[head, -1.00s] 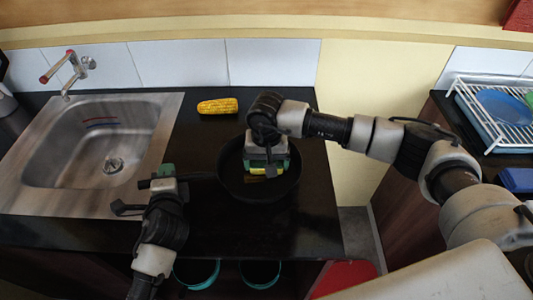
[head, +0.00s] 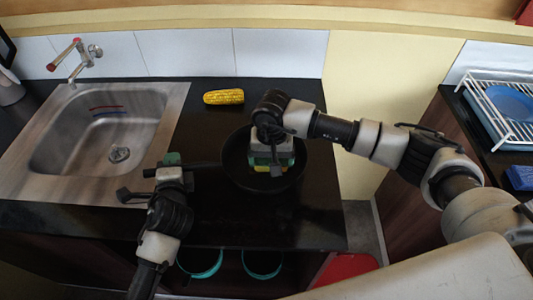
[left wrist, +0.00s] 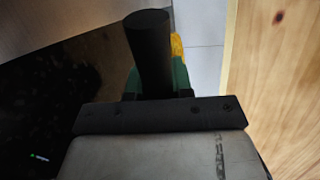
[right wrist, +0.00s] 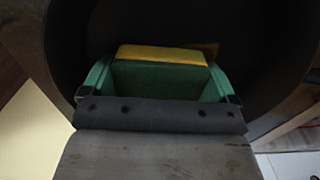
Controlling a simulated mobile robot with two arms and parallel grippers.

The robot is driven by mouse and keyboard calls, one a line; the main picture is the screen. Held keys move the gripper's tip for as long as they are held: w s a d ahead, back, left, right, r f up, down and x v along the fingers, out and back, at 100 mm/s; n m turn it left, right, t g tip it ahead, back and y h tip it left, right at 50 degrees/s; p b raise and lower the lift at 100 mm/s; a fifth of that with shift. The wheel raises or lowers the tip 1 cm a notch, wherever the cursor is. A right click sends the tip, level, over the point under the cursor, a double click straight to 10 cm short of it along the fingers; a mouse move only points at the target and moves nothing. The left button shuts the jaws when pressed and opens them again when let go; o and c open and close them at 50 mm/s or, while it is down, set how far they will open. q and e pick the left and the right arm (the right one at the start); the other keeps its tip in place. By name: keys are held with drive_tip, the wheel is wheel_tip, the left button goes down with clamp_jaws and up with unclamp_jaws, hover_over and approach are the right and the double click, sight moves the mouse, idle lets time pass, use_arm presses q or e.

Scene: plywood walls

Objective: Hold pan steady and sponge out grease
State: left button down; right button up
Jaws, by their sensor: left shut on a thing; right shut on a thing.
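The black frying pan (head: 236,172) stands on the dark counter, right of the sink. My left gripper (head: 170,165) is shut on the pan's black handle, which sticks up between the green fingers in the left wrist view (left wrist: 150,50). My right gripper (head: 272,158) is inside the pan from above, shut on a yellow and green sponge. The sponge (right wrist: 162,75) sits between both green fingers in the right wrist view, close to the pan's dark floor. A faint brownish patch (right wrist: 208,48) shows just past the sponge. The arm hides part of the pan.
A steel sink (head: 65,150) with a tap (head: 75,58) is on the left. A corn cob (head: 223,97) lies on the counter behind the pan. A white dish rack (head: 500,105) with a blue plate stands on another counter at right. A blue block (head: 519,178) lies before it.

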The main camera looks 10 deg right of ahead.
sight(257, 161)
drive_tip(key=shift+s+a, duration=0.15)
drive_tip(key=shift+s, duration=0.35)
drive_tip(key=shift+a, duration=0.25)
drive_tip(key=shift+w+a, duration=0.25)
drive_tip(key=shift+a, duration=0.5)
drive_tip(key=shift+w+a, duration=0.2)
drive_tip(key=shift+a, duration=0.55)
drive_tip(key=shift+s+d, duration=0.25)
drive_tip(key=shift+d, duration=0.6)
drive_tip(key=shift+s+d, duration=0.25)
drive_tip(key=shift+d, duration=0.6)
drive_tip(key=shift+r, duration=4.05)
